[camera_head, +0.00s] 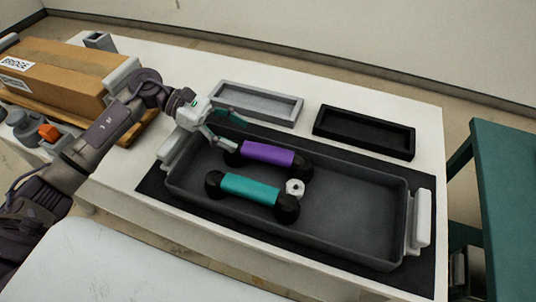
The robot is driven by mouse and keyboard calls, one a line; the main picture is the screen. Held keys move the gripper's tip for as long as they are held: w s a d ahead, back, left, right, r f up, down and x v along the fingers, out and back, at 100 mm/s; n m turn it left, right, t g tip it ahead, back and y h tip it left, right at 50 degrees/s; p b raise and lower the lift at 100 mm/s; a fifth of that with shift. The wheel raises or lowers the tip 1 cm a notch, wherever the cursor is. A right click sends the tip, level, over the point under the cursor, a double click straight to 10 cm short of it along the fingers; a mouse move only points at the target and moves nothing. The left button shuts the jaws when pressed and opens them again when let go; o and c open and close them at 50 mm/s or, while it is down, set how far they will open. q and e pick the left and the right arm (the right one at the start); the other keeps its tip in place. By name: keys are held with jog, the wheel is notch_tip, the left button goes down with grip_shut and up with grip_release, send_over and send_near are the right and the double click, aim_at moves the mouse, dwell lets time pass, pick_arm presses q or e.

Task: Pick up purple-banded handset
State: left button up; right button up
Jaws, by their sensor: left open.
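The purple-banded handset (267,153) lies in the dark grey tray (350,220), near its back wall and left of the middle. Its two ends are black. A teal-banded handset (249,189) lies in front of it in the same tray, roughly parallel. My left gripper (232,129) comes in from the left over the tray's back left corner. It is open and empty. Its fingers are close to the left end of the purple-banded handset, and I cannot tell if they touch it. My right gripper is not in view.
A small white round object (294,187) lies between the handsets' right ends. Behind the tray are a grey shallow tray (285,121) and a black one (365,151). A cardboard box (60,72) stands at the left. The tray's right half is bare.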

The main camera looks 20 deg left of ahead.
aim_at(264, 149)
pick_arm(q)
jog(key=shift+x, duration=1.2)
jog(key=shift+s+d+f+p, duration=0.1)
jog(key=shift+s+d+p, duration=0.05)
jog(key=shift+d+p, duration=0.35)
jog(key=p+x, duration=0.1)
jog(key=x, duration=0.2)
jog(key=shift+s+d, duration=0.15)
jog(key=shift+d, duration=0.15)
jog(key=shift+d+f, duration=0.25)
jog(key=shift+c, duration=0.4)
grip_shut()
